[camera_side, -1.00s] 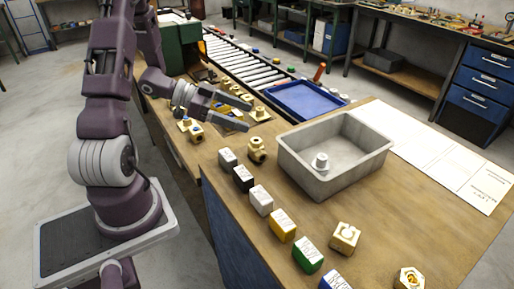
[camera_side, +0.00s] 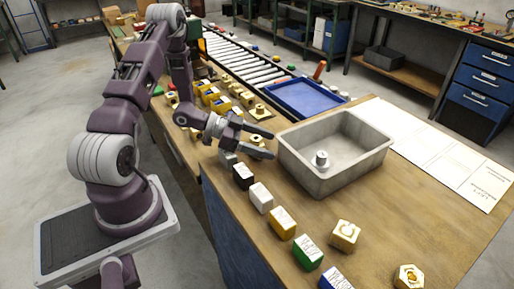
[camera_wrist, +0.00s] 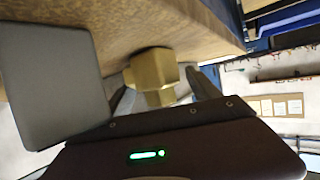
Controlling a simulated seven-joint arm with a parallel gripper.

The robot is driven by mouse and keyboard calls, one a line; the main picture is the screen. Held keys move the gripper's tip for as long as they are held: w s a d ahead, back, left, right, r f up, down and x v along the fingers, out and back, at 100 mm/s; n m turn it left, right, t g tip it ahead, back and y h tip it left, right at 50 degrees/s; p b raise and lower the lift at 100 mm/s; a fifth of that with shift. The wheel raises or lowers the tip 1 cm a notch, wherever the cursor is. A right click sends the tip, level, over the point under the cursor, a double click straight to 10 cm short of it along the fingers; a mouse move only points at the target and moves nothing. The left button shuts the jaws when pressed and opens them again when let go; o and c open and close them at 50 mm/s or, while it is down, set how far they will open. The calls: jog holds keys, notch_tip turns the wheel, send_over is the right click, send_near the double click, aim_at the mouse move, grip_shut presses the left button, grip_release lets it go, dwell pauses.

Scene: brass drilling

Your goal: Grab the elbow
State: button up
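A brass fitting (camera_side: 257,140), which looks like the elbow, stands on the wooden bench left of the grey bin. In the side view it is partly hidden by my gripper (camera_side: 270,142), whose fingers are spread on either side of it. In the wrist view the brass fitting (camera_wrist: 154,70) shows a blocky body with a smaller stub and lies between the open fingers (camera_wrist: 165,95). I see a gap beside it; contact cannot be made out.
The grey bin (camera_side: 290,157) with a pale cylinder (camera_side: 321,158) inside stands close right of my gripper. A row of coloured blocks (camera_side: 261,197) runs along the front edge. More brass parts (camera_side: 215,97) lie behind. A blue tray (camera_side: 306,97) is at the back.

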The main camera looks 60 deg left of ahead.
grip_shut()
